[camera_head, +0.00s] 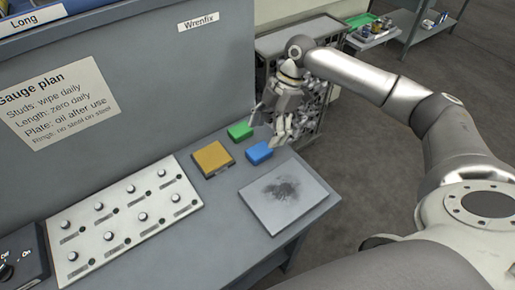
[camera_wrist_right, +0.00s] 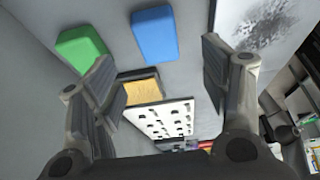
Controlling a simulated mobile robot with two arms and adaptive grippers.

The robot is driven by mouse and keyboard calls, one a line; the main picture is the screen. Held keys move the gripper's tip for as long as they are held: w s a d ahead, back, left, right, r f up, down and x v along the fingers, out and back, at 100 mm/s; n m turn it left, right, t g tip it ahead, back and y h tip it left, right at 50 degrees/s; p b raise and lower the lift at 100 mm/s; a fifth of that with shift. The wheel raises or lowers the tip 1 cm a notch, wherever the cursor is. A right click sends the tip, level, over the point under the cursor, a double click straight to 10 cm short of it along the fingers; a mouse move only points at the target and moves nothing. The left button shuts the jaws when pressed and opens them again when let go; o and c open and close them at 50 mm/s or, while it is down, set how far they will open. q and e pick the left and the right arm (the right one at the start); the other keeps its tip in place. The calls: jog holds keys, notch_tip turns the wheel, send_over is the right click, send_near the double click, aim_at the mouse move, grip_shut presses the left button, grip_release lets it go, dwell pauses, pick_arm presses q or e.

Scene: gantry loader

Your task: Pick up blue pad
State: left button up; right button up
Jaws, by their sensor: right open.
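The blue pad (camera_head: 259,153) lies on the grey bench top, right of the yellow pad and near the smudged plate. It also shows in the right wrist view (camera_wrist_right: 154,35), ahead of the gap between the fingers. A green pad (camera_head: 240,131) lies just behind it; in the right wrist view the green pad (camera_wrist_right: 82,47) is to its left. My right gripper (camera_head: 268,130) is open and empty, above and behind the blue pad, apart from it. Its two fingers show in the right wrist view (camera_wrist_right: 160,85). My left gripper is not in view.
A yellow pad (camera_head: 213,159) lies left of the blue pad. A smudged plate (camera_head: 289,207) lies in front of it. A panel with several knobs (camera_head: 125,222) covers the left bench. An upright grey panel (camera_head: 150,90) stands behind. A wire cage cart (camera_head: 309,110) stands beyond the bench.

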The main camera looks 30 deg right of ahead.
aim_at(259, 150)
jog(key=shift+s+a+f, duration=0.2)
jog(key=shift+a+f, duration=0.1)
jog(key=shift+f, duration=0.35)
jog(key=shift+w+a+f+p, duration=0.1)
jog(key=shift+a+f+p, duration=0.05)
jog(key=shift+f+p, duration=0.2)
jog(key=p+x, duration=0.1)
jog(key=x, duration=0.2)
jog(key=shift+w+f, duration=0.1)
jog(key=shift+f, duration=0.25)
jog(key=shift+a+f, duration=0.25)
jog(key=shift+f, duration=0.2)
jog(key=shift+c, duration=1)
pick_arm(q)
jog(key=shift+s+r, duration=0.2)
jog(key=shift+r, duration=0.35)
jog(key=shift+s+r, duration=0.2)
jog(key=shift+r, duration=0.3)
pick_arm(e)
jog(key=c, duration=0.7)
